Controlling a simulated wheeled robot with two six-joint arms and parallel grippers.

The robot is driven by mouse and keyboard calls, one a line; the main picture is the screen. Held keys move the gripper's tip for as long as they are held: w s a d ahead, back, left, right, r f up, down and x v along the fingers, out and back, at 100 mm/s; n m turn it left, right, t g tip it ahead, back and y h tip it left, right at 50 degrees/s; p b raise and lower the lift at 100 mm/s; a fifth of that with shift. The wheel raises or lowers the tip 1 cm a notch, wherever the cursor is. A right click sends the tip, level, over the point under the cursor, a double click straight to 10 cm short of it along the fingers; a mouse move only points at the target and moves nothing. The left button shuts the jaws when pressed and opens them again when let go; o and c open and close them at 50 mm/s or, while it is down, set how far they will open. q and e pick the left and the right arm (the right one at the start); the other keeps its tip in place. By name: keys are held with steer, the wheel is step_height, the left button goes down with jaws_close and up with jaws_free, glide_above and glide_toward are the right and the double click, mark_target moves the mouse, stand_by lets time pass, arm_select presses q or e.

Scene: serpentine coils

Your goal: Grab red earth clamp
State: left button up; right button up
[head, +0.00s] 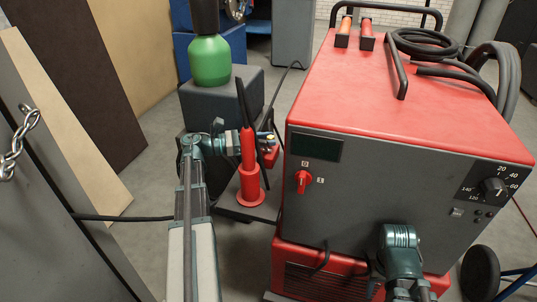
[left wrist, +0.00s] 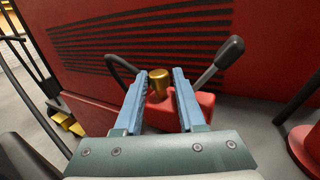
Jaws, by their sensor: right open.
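The red earth clamp (head: 270,157) is a small red block beside the welding machine, partly hidden in the head view by the red post and my arm. In the left wrist view the red clamp block (left wrist: 205,103) carries a brass knob (left wrist: 158,84) and a lever with a dark grip. My left gripper (head: 265,138) is at the clamp. In the left wrist view its blue fingers (left wrist: 160,76) are apart, with the knob between or just past their tips; contact is not clear. My right arm shows at the lower right of the head view, but its fingers do not.
A red post (head: 249,165) with a round foot and black lever stands close to my left gripper. The red welding machine (head: 400,100) fills the right side. A green gas bottle (head: 210,62) stands behind. A chain (head: 22,140) hangs at the left.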

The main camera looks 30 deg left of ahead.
arm_select(q)
steer(key=x, duration=0.5)
steer(key=shift+w+r, duration=0.1)
steer(key=shift+r, duration=0.1)
jaws_close()
stand_by(1.1)
